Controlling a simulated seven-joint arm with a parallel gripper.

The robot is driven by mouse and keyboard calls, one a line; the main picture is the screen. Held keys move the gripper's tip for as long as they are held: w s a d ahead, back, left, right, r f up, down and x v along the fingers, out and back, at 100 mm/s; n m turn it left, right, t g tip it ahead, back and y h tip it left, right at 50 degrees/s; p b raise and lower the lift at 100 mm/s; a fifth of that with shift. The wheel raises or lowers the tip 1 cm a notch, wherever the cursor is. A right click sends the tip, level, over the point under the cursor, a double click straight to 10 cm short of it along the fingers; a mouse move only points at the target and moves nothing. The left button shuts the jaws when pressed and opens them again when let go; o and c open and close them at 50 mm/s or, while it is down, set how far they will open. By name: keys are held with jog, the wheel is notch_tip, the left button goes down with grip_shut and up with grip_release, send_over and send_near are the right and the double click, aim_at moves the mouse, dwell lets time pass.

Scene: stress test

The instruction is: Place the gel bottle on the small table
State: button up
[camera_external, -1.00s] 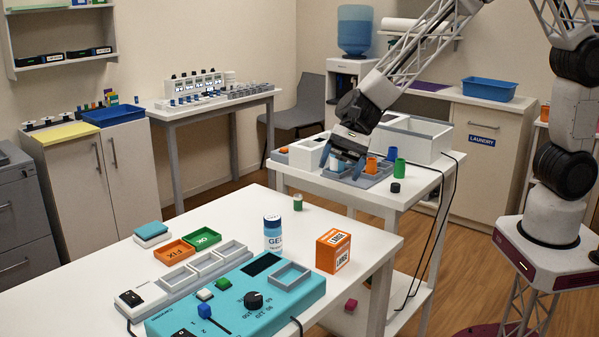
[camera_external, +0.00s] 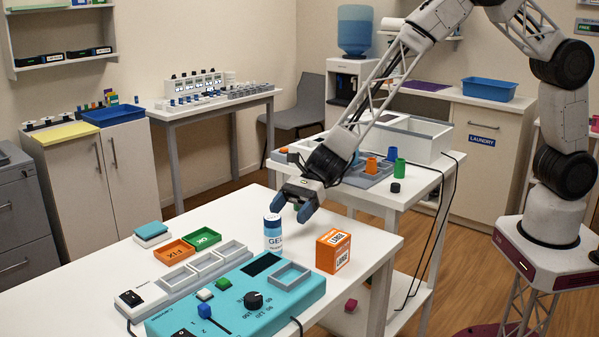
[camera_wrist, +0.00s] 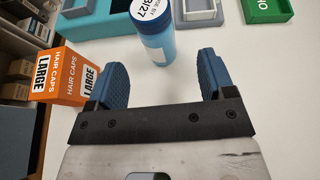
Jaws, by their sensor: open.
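Which table is the small one, I cannot tell; a second white table (camera_external: 425,178) stands behind the front one.
An orange hair caps box (camera_external: 333,251) stands right of the bottle. A turquoise control panel (camera_external: 235,298) lies in front of it. Orange (camera_external: 174,252) and green (camera_external: 203,239) trays lie to the left. The second table holds a white bin (camera_external: 412,140), cups and grey trays.

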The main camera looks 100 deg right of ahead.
aim_at(273, 232)
jog(key=shift+x, duration=1.25)
jog(key=shift+x, duration=2.65)
jog(key=shift+s+a, duration=0.1)
jog(key=shift+a, duration=0.05)
jog(key=c, duration=1.1)
jog(key=shift+c, duration=0.2)
jog(key=shift+r, duration=0.2)
